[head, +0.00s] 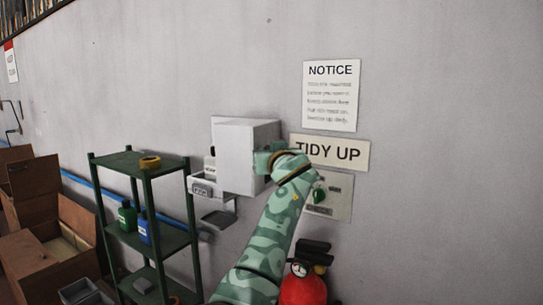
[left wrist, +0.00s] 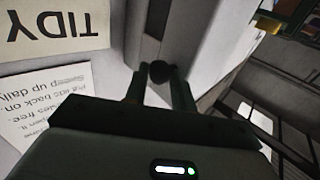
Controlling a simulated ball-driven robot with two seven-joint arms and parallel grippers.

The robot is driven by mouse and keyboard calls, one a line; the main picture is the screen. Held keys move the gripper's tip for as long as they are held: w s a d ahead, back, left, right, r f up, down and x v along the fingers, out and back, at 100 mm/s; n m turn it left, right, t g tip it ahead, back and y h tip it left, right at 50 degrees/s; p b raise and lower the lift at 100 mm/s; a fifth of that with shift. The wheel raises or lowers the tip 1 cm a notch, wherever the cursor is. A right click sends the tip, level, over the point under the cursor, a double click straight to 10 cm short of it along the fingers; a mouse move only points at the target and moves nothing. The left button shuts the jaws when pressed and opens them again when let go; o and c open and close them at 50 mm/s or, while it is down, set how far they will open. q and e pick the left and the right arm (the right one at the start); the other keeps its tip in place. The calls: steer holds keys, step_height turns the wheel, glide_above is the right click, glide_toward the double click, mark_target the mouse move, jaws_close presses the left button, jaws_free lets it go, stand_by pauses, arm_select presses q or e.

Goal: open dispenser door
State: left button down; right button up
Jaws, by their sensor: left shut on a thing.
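The white dispenser (head: 232,158) is on the grey wall, with its pale box shape standing out from it. A small bottle (head: 209,166) shows at its left side, above a labelled ledge (head: 201,190). My left gripper (head: 272,160) is at the dispenser's right side, its fingers partly hidden by my arm. In the left wrist view, its two fingers (left wrist: 160,88) are shut on a dark round knob (left wrist: 161,71) beside a pale panel (left wrist: 208,42). I cannot tell how far the door stands open. My right gripper is not in view.
A green shelf (head: 145,205) with bottles stands at the left, beside brown boxes (head: 45,215). A red extinguisher (head: 302,289) stands low beside my arm. A TIDY UP sign (head: 330,151) and a notice (head: 331,95) are on the wall. The wall at the right is clear.

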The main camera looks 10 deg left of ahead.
arm_select(q)
steer(key=shift+a+r, duration=0.25)
steer(key=shift+r, duration=0.45)
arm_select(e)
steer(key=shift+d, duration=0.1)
arm_select(q)
steer(key=c, duration=1.2)
jaws_free()
steer(key=shift+w+f, duration=0.1)
steer(key=shift+w, duration=0.05)
steer(key=shift+o, duration=0.4)
steer(key=shift+w+f, duration=0.15)
steer(key=shift+w, duration=0.05)
steer(key=shift+d+f, duration=0.1)
steer(key=shift+f, duration=0.1)
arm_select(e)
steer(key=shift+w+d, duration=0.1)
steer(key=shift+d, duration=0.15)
arm_select(q)
steer(key=shift+s+f, duration=0.1)
steer(key=shift+f, duration=0.1)
steer(key=b+v, duration=0.1)
steer(key=v, duration=1.5)
steer(key=shift+d+r, duration=0.2)
steer(key=shift+r, duration=0.2)
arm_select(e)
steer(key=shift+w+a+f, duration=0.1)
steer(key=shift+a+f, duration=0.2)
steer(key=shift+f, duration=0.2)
